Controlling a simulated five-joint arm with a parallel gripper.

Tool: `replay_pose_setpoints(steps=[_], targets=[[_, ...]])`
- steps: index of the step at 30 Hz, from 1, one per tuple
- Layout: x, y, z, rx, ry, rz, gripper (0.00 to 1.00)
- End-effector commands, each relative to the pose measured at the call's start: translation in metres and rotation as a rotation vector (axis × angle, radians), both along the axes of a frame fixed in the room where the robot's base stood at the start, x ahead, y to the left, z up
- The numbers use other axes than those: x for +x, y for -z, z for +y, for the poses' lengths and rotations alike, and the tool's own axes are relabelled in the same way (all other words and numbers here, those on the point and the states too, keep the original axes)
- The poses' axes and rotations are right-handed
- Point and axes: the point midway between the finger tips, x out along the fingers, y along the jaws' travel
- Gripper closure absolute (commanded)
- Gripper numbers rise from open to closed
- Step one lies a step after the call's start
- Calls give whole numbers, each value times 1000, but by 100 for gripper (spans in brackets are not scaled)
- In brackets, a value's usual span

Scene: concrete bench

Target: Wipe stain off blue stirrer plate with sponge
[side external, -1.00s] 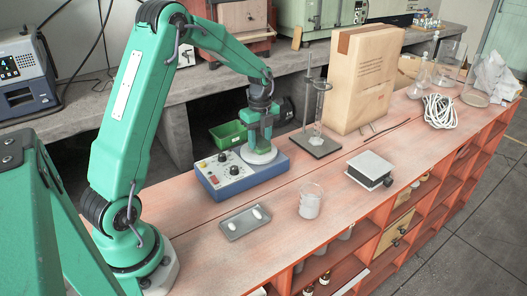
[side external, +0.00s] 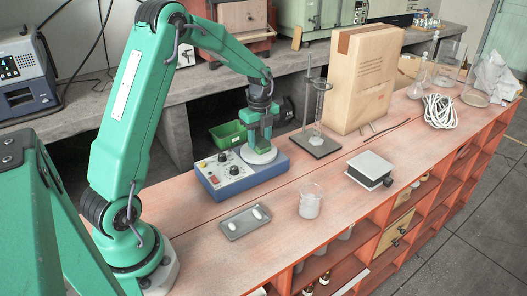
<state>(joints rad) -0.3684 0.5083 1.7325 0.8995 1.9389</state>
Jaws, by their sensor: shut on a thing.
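The blue stirrer (side external: 233,177) stands on the bench, with knobs and a red button on its front panel. Its pale round plate (side external: 270,157) is on top at the right. My gripper (side external: 258,145) points down over the plate, its fingertips at or just above the plate's surface. It is shut on the sponge, which is small here and mostly hidden by the green fingers. I cannot tell whether the sponge touches the plate. No stain can be made out on the visible part of the plate.
A grey tray with white pieces (side external: 245,222) and a glass beaker (side external: 310,201) stand in front of the stirrer. A stand with a glass cylinder (side external: 318,112) is close on its right, and a green bin (side external: 228,135) is behind. A balance-like box (side external: 369,169) stands further right.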

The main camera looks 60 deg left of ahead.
Motion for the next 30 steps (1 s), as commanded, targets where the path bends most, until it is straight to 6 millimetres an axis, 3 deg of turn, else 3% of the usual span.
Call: replay_pose_setpoints(steps=[13,17,30], targets=[[-43,1,0,-2,-1,5,81],[-39,-24,0,1,0,-2,81],[-39,-61,0,0,0,-1,81]])
